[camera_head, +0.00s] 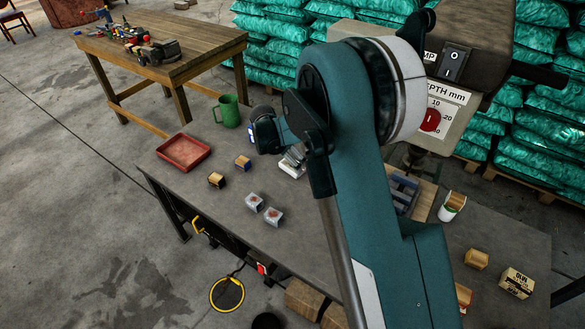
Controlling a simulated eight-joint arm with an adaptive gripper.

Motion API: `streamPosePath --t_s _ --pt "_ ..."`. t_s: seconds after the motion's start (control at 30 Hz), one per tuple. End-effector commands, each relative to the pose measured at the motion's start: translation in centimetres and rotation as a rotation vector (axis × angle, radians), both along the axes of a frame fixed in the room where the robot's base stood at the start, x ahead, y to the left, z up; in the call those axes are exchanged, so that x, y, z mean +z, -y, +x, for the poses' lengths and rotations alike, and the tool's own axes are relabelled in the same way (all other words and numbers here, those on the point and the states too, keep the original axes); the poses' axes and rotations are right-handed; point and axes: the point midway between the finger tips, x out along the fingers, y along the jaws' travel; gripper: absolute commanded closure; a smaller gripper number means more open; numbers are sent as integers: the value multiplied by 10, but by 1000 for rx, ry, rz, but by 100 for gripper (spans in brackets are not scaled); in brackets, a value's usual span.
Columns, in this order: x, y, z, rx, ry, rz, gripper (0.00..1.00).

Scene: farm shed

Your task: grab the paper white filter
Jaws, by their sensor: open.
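A small white, ridged block (293,161) lies on the grey workbench (330,238), just left of my arm. It looks like the paper white filter, but my arm partly covers it. My gripper (268,133) shows as a small dark and teal part above and left of the white block, apart from it in the picture. Its jaws are open, with nothing seen between them, though the fingertips are hard to make out. The height between gripper and block cannot be told.
A red tray (184,151), a green mug (228,111), wooden blocks (243,162) and grey blocks (272,216) stand left on the bench. A drill press (445,110) stands behind my arm. A white cup (449,209) and a box (516,283) stand right.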

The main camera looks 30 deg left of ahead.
Motion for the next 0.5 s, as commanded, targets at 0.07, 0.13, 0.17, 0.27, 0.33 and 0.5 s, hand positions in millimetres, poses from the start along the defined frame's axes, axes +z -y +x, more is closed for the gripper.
streamPosePath --t_s 0.07,0.13,0.17,0.27,0.33,0.5 --pt "0 0 0 0 0 0 16" --pt "-1 0 0 0 0 0 16" --pt "-1 0 1 0 0 0 16" --pt "-6 0 3 0 0 0 16" --pt "-12 0 6 0 0 0 16" --pt "-30 0 15 0 0 0 16"
